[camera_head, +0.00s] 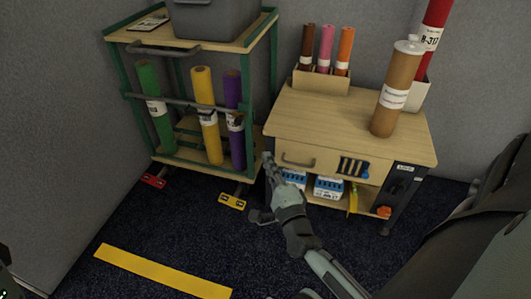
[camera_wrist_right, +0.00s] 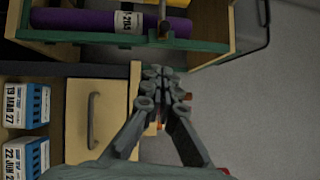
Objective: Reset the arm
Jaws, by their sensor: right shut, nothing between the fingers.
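My right gripper (camera_head: 267,160) reaches in from the lower right in the head view. It is shut and empty, in front of the left front edge of the wooden cabinet (camera_head: 420,145). In the right wrist view its fingers (camera_wrist_right: 163,78) are together, with nothing between them. The drawer front with its grey handle (camera_wrist_right: 92,119) lies to the left of the fingers there. My left gripper does not show; only a dark part is at the lower left edge of the head view.
A green-framed cart (camera_head: 117,70) holds green (camera_head: 153,105), yellow (camera_head: 206,115) and purple (camera_head: 235,120) rolls. A brown tube (camera_head: 397,90) stands on the cabinet beside a wooden box (camera_head: 320,82) of smaller tubes. Carpet with a yellow stripe (camera_head: 162,272) is free in front.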

